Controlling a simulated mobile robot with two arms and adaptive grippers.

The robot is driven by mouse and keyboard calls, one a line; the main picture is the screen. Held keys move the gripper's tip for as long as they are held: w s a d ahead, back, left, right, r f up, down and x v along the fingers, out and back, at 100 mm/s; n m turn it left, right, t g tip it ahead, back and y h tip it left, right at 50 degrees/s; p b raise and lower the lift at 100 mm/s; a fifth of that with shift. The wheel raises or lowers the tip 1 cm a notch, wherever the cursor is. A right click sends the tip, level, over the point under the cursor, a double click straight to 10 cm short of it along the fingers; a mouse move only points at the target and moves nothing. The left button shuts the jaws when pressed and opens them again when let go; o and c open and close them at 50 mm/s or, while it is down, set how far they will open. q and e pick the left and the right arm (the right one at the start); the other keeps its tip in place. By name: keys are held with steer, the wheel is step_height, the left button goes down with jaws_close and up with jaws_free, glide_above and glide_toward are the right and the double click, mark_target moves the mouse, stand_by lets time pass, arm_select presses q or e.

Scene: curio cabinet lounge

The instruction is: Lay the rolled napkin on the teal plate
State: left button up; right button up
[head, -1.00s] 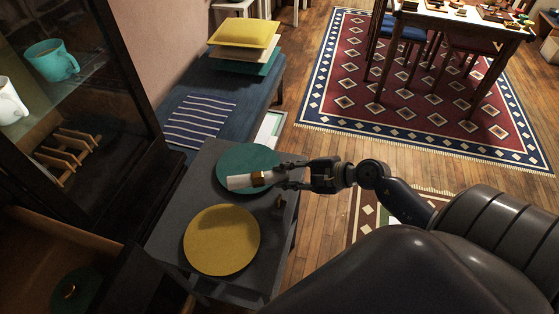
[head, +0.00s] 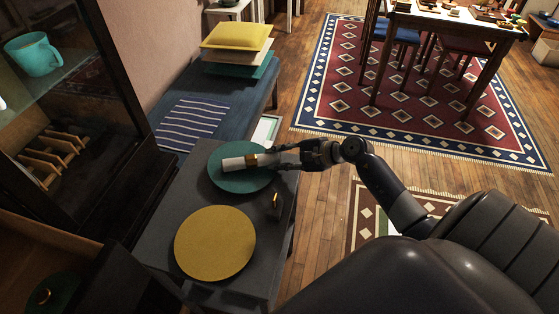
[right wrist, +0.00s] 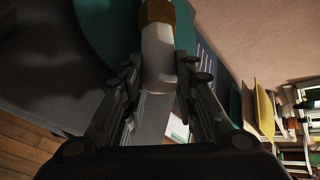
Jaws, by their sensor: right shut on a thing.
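The rolled napkin (head: 233,163) is white with a brown-gold band. In the head view it lies across the teal plate (head: 238,184); I cannot tell whether it touches it. My right gripper (head: 302,155) comes in from the right and is shut on the napkin's right end. In the right wrist view the napkin (right wrist: 158,52) sits between the two fingers of the gripper (right wrist: 157,75), with the teal plate (right wrist: 100,30) behind it. My left gripper is not in view.
A yellow plate (head: 214,243) lies nearer on the same grey table (head: 160,235). A small dark object (head: 275,205) stands close to the teal plate. A dark cabinet (head: 125,110) stands on the left.

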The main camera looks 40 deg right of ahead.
steer(key=o, duration=0.8)
steer(key=shift+s+f, duration=0.15)
steer(key=shift+f, duration=0.3)
steer(key=shift+c, duration=0.2)
